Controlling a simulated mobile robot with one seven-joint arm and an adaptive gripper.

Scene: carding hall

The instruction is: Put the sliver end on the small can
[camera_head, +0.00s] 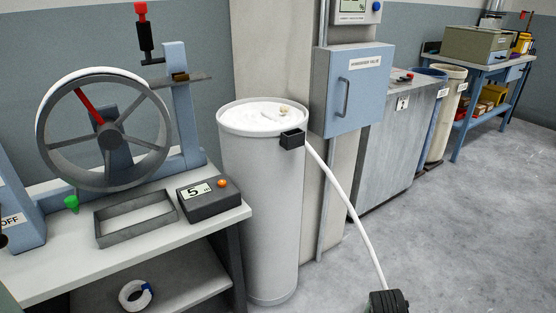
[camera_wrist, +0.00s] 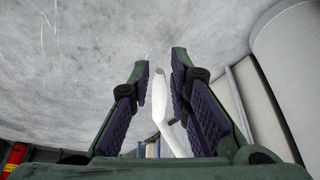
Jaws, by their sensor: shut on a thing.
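The white sliver (camera_head: 347,202) runs from a black clip (camera_head: 292,138) on the rim of the tall white can (camera_head: 262,200) down to the right, to my gripper (camera_head: 389,300) at the bottom edge of the head view. In the wrist view the sliver end (camera_wrist: 160,95) lies between the purple pads of my gripper (camera_wrist: 160,72), which is shut on it. Its tip points away from my palm. A cream can (camera_head: 453,88) and a blue can (camera_head: 432,105) stand at the back right; I cannot tell which can is the small can.
A bench (camera_head: 130,245) with a spoked wheel (camera_head: 105,130), a grey tray (camera_head: 135,216) and a dark counter box (camera_head: 208,197) stands at the left. A blue wall cabinet (camera_head: 352,88) hangs behind the tall can. The floor (camera_head: 470,200) at the right is clear.

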